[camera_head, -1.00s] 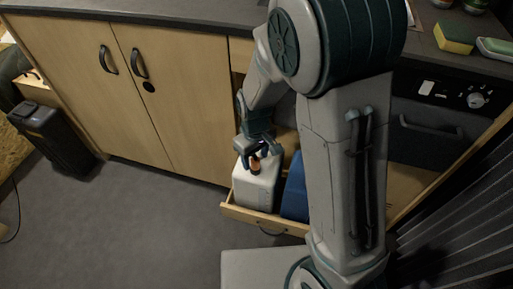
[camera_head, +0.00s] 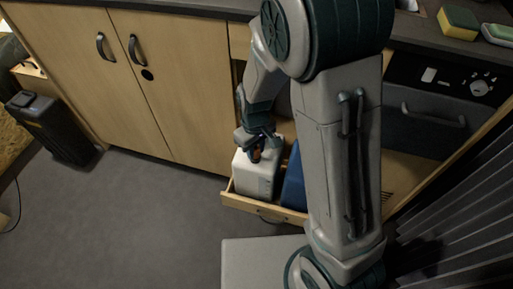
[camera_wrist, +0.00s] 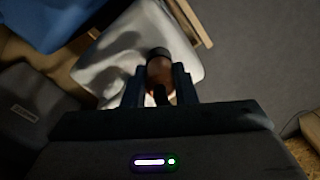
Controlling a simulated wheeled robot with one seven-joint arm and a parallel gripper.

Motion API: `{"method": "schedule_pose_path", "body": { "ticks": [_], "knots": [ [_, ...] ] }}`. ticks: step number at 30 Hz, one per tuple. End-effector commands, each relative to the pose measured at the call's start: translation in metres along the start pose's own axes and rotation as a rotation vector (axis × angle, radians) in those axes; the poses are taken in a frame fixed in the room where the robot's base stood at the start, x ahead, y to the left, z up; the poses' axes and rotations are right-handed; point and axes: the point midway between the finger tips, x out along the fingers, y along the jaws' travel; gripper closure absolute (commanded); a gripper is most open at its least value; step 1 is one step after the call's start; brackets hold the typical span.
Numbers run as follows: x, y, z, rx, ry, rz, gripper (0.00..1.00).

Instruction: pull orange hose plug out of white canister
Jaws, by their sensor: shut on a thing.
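The white canister (camera_head: 253,180) stands upright in an open wooden drawer, and its pale top also shows in the wrist view (camera_wrist: 186,55). The orange hose plug (camera_head: 255,156) is at the canister's top; in the wrist view it is a dark orange-brown cylinder (camera_wrist: 160,78) with a black end. My gripper (camera_head: 258,150) is above the canister, and in the wrist view its two fingers (camera_wrist: 157,88) are shut on the plug from both sides. Whether the plug still sits in the canister's mouth cannot be told, as the fingers and shadow hide the join.
A blue container (camera_head: 294,182) stands right beside the canister in the drawer (camera_head: 262,206). Wooden cabinet doors (camera_head: 175,90) are at the left. A dark bin (camera_head: 52,128) stands on the open grey floor. An oven front (camera_head: 432,120) is at the right.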

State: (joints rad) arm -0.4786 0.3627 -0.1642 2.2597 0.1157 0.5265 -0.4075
Motion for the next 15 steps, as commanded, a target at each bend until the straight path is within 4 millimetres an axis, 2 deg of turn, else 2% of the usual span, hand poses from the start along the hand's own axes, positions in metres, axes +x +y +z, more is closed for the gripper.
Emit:
{"method": "schedule_pose_path", "body": {
  "ticks": [15],
  "knots": [
    [-0.012, 0.0, 0.0, 0.001, 0.0, 0.0, 1.0]
  ]
}}
